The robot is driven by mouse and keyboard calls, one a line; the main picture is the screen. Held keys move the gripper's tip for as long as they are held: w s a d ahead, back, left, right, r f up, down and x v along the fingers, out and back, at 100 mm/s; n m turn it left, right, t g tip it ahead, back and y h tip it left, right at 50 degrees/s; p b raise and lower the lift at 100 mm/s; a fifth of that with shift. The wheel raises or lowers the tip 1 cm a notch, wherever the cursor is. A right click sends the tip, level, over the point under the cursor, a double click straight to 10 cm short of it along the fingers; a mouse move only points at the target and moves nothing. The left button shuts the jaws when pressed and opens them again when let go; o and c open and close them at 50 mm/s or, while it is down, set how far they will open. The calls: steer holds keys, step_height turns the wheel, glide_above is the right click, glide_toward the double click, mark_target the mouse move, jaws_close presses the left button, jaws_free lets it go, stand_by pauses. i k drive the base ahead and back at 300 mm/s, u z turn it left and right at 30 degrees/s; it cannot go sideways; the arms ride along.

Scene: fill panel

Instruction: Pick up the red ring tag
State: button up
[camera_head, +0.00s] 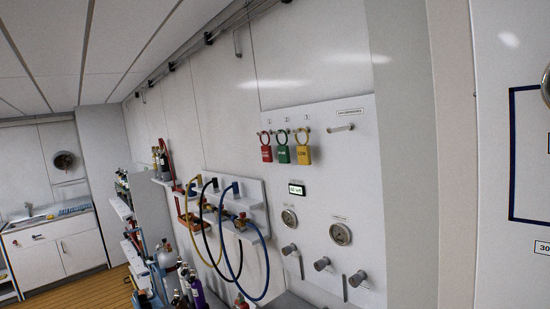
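The red ring tag (266,153) hangs by its ring at the left of a row of three tags on the white panel (352,190). A green tag (283,153) hangs right beside it, and a yellow tag (303,154) hangs to the right of the green one. All three hang upright. My gripper does not show in this view, so its opening and anything in it cannot be seen.
Below the tags are a small display (297,188), gauges (340,234) and several knobs (322,264). Yellow, black and blue hoses (266,262) hang from a shelf at left. Gas cylinders (197,291) stand below. A pale column (405,150) stands right of the panel.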

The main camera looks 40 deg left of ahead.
mark_target(266, 153)
steer(key=k, duration=0.55)
steer(key=u, duration=0.45)
steer(key=i, duration=0.3)
steer(key=u, duration=0.75)
steer(key=i, duration=2.3)
steer(key=z, duration=0.85)
steer(key=k, duration=0.7)
steer(key=z, duration=0.2)
